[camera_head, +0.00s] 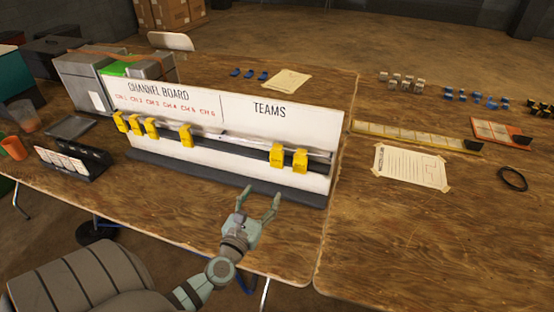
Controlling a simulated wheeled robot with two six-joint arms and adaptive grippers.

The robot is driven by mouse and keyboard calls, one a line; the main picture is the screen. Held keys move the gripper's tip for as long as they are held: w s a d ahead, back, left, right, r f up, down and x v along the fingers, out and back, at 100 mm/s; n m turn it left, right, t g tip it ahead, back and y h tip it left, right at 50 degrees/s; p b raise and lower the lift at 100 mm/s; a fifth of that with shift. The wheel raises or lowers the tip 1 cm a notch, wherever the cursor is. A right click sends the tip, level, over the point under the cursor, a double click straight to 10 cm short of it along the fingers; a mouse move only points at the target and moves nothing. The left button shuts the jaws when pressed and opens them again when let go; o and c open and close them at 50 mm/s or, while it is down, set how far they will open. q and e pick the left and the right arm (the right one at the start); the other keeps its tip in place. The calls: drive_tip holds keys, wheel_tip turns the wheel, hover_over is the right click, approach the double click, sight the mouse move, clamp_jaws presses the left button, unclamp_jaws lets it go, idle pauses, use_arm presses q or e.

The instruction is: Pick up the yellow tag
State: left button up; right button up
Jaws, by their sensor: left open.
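Several yellow tags hang on the rail of the white channel board (225,150). Three hang close together at its left end, one of them a yellow tag (136,123). A single yellow tag (186,136) hangs near the middle, below the red channel labels. Two more hang on the TEAMS side: one yellow tag (276,156) and, just right of it, another yellow tag (300,160). My left gripper (261,192) is open and empty at the board's dark base, in front of and below the TEAMS-side tags, apart from them. My right gripper is not in view.
A dark card holder (72,165) and an orange cup (13,147) stand left of the board. A taped paper sheet (410,167), a long yellow strip (415,136) and a black ring (513,179) lie on the right. The wooden table's front right is clear.

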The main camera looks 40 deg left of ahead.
sight(276, 159)
use_arm(q)
drive_tip(key=shift+n+y, duration=0.4)
drive_tip(key=shift+n, duration=0.3)
drive_tip(key=x, duration=0.4)
drive_tip(key=a+b+x, duration=0.1)
drive_tip(key=x, duration=0.4)
drive_tip(key=f+x, duration=0.1)
drive_tip(key=x, duration=0.4)
drive_tip(key=shift+s+a+b, duration=0.1)
drive_tip(key=shift+a+b, duration=0.15)
drive_tip(key=shift+b, duration=0.15)
drive_tip(key=shift+w, duration=0.2)
drive_tip(key=shift+s+r, duration=0.1)
drive_tip(key=c, duration=1.1)
